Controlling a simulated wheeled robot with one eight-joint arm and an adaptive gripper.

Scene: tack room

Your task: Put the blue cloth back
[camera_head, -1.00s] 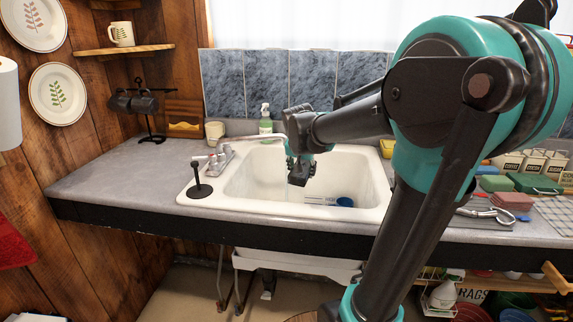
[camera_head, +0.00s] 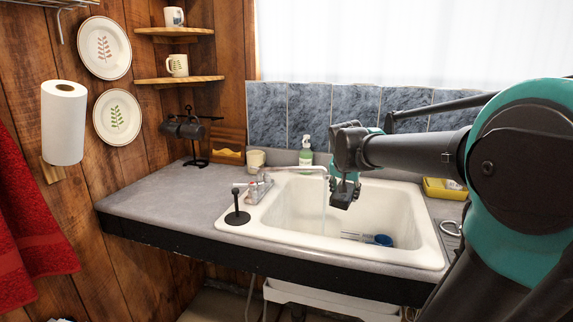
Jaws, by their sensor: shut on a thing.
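My gripper (camera_head: 345,195) hangs over the back part of the white sink (camera_head: 432,240), above its basin and close to the faucet spout. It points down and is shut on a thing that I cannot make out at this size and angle. I see no piece that I can clearly tell as the blue cloth. A small round blue object (camera_head: 383,240) lies at the bottom of the sink, apart from my gripper; it looks more like a cup or bowl than a cloth.
The faucet (camera_head: 290,171) stands close left of my gripper. A soap bottle (camera_head: 306,150) and a cream cup (camera_head: 256,160) stand behind the sink. A paper roll (camera_head: 63,125) and red towel (camera_head: 30,220) hang on the left wall.

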